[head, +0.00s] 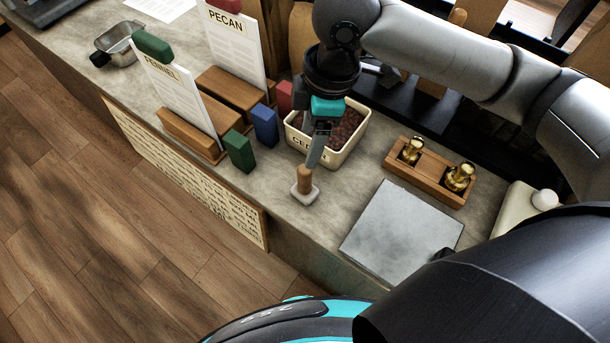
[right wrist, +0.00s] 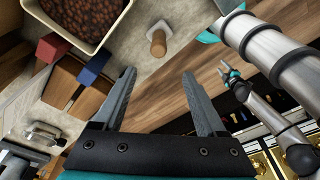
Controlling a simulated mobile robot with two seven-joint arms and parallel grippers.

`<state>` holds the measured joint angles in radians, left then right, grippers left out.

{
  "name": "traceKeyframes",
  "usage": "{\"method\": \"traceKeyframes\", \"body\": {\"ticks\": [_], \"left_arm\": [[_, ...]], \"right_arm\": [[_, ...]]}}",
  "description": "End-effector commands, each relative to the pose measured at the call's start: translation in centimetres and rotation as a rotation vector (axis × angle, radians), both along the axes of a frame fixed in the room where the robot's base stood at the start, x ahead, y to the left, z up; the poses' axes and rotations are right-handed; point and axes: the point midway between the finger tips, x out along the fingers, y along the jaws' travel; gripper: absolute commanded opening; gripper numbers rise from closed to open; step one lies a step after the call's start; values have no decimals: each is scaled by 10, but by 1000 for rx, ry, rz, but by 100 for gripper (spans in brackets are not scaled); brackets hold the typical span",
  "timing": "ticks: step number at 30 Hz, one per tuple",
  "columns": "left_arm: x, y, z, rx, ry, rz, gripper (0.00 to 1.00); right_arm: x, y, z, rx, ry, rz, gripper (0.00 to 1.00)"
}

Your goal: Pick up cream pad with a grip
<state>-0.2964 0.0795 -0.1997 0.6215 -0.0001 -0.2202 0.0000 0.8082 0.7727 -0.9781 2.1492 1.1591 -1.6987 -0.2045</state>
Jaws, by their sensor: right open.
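The cream pad with a grip (head: 304,193) rests on the grey counter near its front edge. It has a pale square base and an upright wooden grip. In the right wrist view the pad (right wrist: 158,33) lies beyond the fingertips, roughly centred between them. My right gripper (head: 318,150) points down just behind and above the pad in the head view. Its two fingers (right wrist: 158,75) are spread apart with nothing between them. What looks like my left gripper (right wrist: 224,69) is small and far off in the right wrist view, its jaws unclear.
A cream bin (head: 352,153) of brown beans stands behind my right gripper. Red, blue (head: 264,125) and green (head: 239,151) blocks and sign holders stand left. A grey slab (head: 402,225) and a wooden block with brass pieces (head: 430,171) are right. Bare counter surrounds the pad.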

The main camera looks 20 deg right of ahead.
Motion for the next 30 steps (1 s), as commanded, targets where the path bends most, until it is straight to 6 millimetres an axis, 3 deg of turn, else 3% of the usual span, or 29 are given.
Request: {"method": "traceKeyframes", "body": {"ticks": [12,22,30], "left_arm": [[-6,0,-11,1,9,0,50],[-6,0,-14,1,9,0,50],[-5,0,-18,1,8,-1,50]], "right_arm": [[1,10,-76,-3,6,2,74],[4,12,-104,-4,3,0,74],[6,12,-143,-3,3,2,74]]}}
